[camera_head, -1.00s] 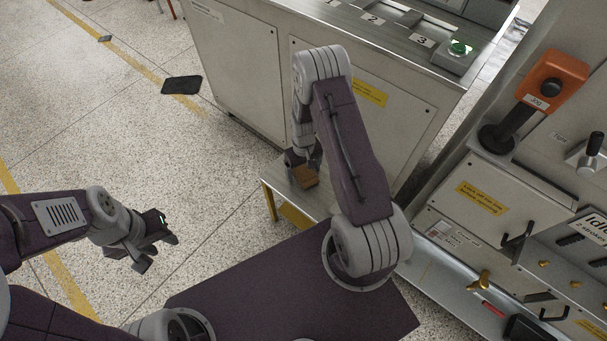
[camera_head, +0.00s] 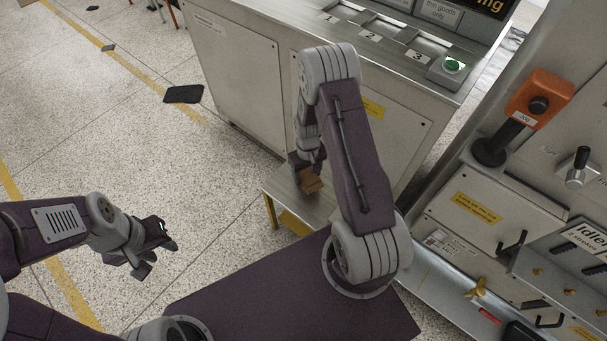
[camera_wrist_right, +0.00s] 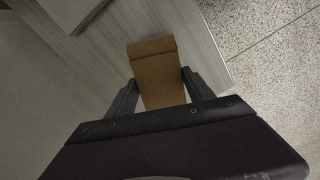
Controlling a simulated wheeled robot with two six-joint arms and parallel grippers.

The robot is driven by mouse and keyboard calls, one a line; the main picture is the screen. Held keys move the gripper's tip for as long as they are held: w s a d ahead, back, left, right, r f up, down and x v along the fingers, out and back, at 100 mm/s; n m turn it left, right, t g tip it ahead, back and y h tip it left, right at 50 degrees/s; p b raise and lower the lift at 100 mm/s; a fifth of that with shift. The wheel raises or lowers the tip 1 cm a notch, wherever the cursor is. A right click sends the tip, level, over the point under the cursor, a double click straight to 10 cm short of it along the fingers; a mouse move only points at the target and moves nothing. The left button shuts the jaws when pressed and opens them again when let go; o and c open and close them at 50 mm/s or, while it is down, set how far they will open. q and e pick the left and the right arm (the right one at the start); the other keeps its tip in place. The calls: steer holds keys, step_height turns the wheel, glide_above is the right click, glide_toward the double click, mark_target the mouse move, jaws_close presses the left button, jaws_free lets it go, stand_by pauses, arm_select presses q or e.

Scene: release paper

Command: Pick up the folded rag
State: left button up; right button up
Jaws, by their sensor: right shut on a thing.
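The folded rag (camera_wrist_right: 155,72) is a brown-orange folded strip. In the right wrist view it sits between the two fingers of my right gripper (camera_wrist_right: 159,88), which is shut on it. In the head view the rag (camera_head: 311,182) shows below the right gripper (camera_head: 303,165), over the small bench; I cannot tell whether it still touches the bench top. My left gripper (camera_head: 148,250) hangs empty over the floor at the left, with its fingers apart.
The low metal bench (camera_head: 286,196) has yellow legs. A large grey cabinet (camera_head: 240,85) with numbered slots and a green button stands behind it. A machine panel (camera_head: 500,190) with levers and an orange control stands at the right. The speckled floor at left is mostly open.

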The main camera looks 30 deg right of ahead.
steer(key=s+d+r+p, duration=0.2)
steer(key=s+d+r, duration=0.2)
steer(key=s, duration=0.5)
steer(key=shift+d+r+p, duration=0.35)
steer(key=shift+r, duration=0.65)
